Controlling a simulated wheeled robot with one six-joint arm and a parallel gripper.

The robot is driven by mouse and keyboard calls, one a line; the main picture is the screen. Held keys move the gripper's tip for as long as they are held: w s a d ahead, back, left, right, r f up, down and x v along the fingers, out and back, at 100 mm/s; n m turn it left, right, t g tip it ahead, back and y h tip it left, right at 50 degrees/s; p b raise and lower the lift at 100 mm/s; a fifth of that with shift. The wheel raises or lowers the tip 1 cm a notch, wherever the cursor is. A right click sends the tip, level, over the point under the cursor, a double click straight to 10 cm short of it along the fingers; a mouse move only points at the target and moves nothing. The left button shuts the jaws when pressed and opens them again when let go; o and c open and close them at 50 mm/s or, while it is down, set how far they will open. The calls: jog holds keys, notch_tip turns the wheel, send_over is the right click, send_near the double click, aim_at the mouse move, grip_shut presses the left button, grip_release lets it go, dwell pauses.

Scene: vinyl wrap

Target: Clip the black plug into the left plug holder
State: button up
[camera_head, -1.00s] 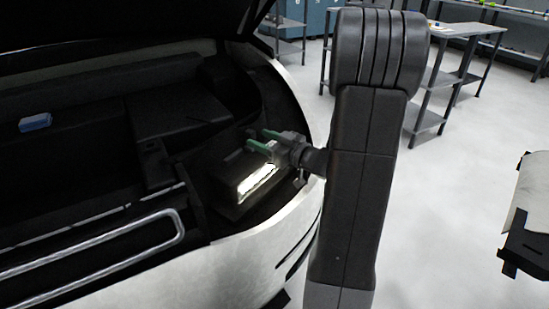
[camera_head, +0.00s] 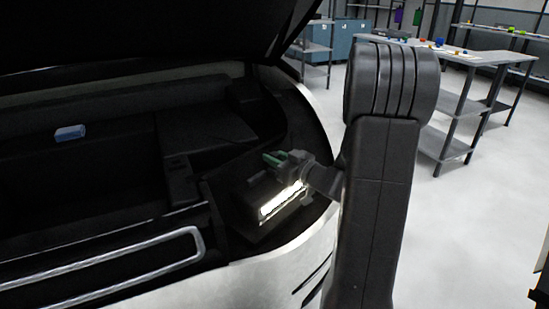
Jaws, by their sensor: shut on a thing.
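My gripper (camera_head: 276,160) is at the right end of the open car compartment, with green-tipped fingers pointing left. It is above and just behind a dark block with a bright, lit strip (camera_head: 283,201). What sits between the fingers is too dark and small to make out, so I cannot pick out the black plug. I cannot tell the left plug holder from the other dark parts of the compartment.
A blue box-like piece (camera_head: 70,133) sits at the left of the compartment. The raised lid (camera_head: 150,35) hangs over it. A light metal bar (camera_head: 110,262) runs along the front. A shelf table (camera_head: 440,60) stands far right, with clear floor before it.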

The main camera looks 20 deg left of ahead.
aim_at(275, 153)
grip_shut()
jog(key=shift+r+b, duration=0.4)
jog(key=shift+r, duration=0.15)
jog(key=shift+r, duration=0.2)
jog(key=shift+r, duration=3.35)
